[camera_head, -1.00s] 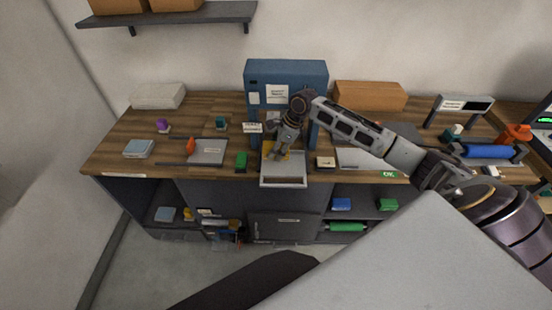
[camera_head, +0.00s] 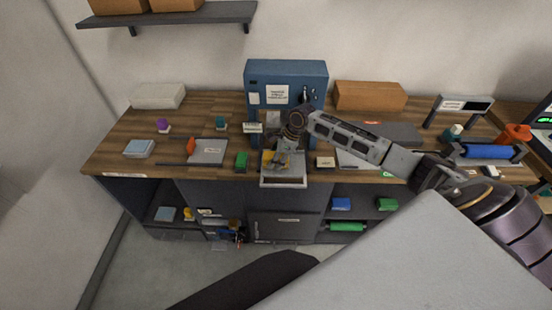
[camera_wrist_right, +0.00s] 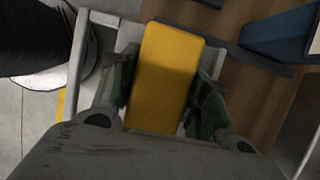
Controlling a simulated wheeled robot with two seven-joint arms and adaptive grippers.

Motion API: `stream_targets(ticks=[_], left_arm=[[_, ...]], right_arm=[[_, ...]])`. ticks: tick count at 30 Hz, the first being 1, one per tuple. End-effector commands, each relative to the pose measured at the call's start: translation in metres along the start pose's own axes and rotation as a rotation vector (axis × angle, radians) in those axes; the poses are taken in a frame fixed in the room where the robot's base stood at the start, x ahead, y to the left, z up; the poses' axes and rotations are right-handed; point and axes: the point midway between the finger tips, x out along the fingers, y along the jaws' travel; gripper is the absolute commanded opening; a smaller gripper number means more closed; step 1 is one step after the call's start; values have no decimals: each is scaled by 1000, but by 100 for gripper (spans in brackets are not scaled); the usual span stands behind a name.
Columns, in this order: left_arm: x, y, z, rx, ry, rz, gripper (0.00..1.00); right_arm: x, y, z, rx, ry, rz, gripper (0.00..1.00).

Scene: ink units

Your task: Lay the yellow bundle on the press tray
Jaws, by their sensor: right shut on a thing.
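The yellow bundle (camera_head: 266,158) is a flat yellow block between the fingers of my right gripper (camera_head: 277,163). In the right wrist view the bundle (camera_wrist_right: 166,70) fills the gap between the greenish finger pads, and the right gripper (camera_wrist_right: 163,95) is shut on it. The press tray (camera_head: 284,183) is a pale, rimmed tray at the counter's front edge, before the blue press (camera_head: 286,75). Bundle and gripper are over the tray and cover part of it; whether the bundle touches its floor I cannot tell. My left gripper is not in view.
A green block (camera_head: 242,160) stands just left of the tray and a small pale block (camera_head: 325,162) just right. A grey plate (camera_head: 208,151) with an orange item lies farther left. The press rises close behind the gripper.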

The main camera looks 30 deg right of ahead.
Motion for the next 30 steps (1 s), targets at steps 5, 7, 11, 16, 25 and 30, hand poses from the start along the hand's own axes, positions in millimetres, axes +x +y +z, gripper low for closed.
stream_targets(ticks=[5, 7, 11, 16, 25, 30], left_arm=[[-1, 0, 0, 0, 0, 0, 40], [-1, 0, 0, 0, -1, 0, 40], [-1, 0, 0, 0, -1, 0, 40], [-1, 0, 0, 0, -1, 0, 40], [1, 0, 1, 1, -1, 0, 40], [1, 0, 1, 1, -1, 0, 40]], right_arm=[[0, 0, 0, 0, 0, 0, 63], [0, 0, 0, 0, 0, 0, 68], [0, 0, 0, 0, 0, 0, 68], [0, 0, 0, 0, 0, 0, 68], [-11, -1, 0, 1, 0, -1, 68], [-32, -1, 0, -1, 1, -2, 68]])
